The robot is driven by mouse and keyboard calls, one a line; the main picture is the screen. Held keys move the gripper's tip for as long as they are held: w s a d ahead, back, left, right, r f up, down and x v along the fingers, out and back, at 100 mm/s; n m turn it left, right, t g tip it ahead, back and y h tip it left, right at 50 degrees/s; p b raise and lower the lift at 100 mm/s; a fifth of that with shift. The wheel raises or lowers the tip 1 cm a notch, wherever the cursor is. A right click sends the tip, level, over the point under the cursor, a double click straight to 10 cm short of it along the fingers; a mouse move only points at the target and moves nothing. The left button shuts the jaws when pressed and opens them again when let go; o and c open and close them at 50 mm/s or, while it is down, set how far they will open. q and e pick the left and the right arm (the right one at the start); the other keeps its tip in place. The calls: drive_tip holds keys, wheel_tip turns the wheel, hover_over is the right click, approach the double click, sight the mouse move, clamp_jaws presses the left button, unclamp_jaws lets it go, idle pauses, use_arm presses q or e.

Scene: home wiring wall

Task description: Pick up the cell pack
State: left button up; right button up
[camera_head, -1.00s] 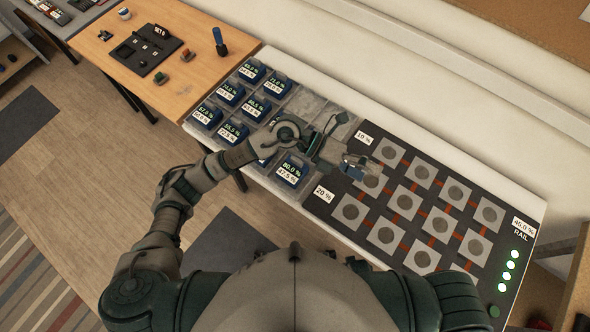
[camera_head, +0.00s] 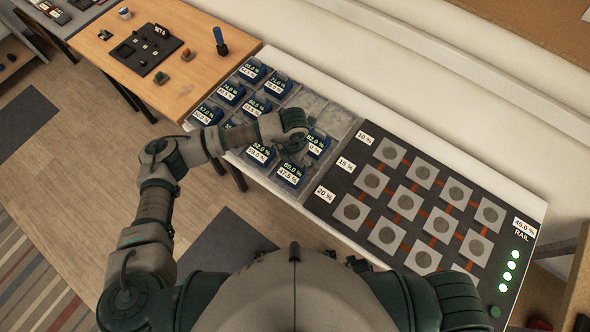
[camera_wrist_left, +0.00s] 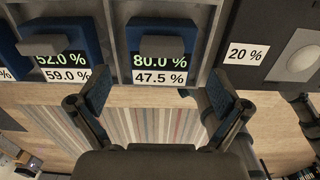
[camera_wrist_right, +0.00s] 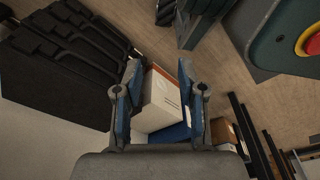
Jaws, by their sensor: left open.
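Several blue cell packs with percentage displays sit in the grey tray (camera_head: 310,100). The pack reading 80.0 % and 47.5 % (camera_head: 291,174) is at the tray's near right end. In the left wrist view this pack (camera_wrist_left: 160,48) lies straight ahead, between and beyond the fingertips. My left gripper (camera_wrist_left: 160,82) is open and empty, its fingers apart from the pack. In the head view my left wrist covers part of the tray and hides the fingers. The pack reading 52.0 % and 59.0 % (camera_wrist_left: 55,45) is just left of it. My right gripper (camera_wrist_right: 160,70) is open and empty, away from the tray.
A dark panel (camera_head: 335,205) with several grey square pads and a green-lit rail stands right of the tray. A wooden table (camera_head: 190,30) with a black device and a blue-handled item is at upper left. A white box (camera_wrist_right: 160,100) shows behind the right fingers.

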sight(295, 168)
use_arm(q)
drive_tip(key=shift+a+f, duration=0.3)
drive_tip(key=shift+f, duration=0.65)
wheel_tip(295, 168, down, 4)
drive_tip(key=shift+s+d+r, duration=0.1)
drive_tip(key=shift+d, duration=0.05)
drive_tip(key=shift+d+f, duration=0.2)
drive_tip(key=shift+f, duration=0.1)
drive_tip(key=shift+d, duration=0.1)
drive_tip(key=shift+c, duration=1.4)
drive_tip(key=shift+a, duration=0.25)
drive_tip(key=c, duration=0.9)
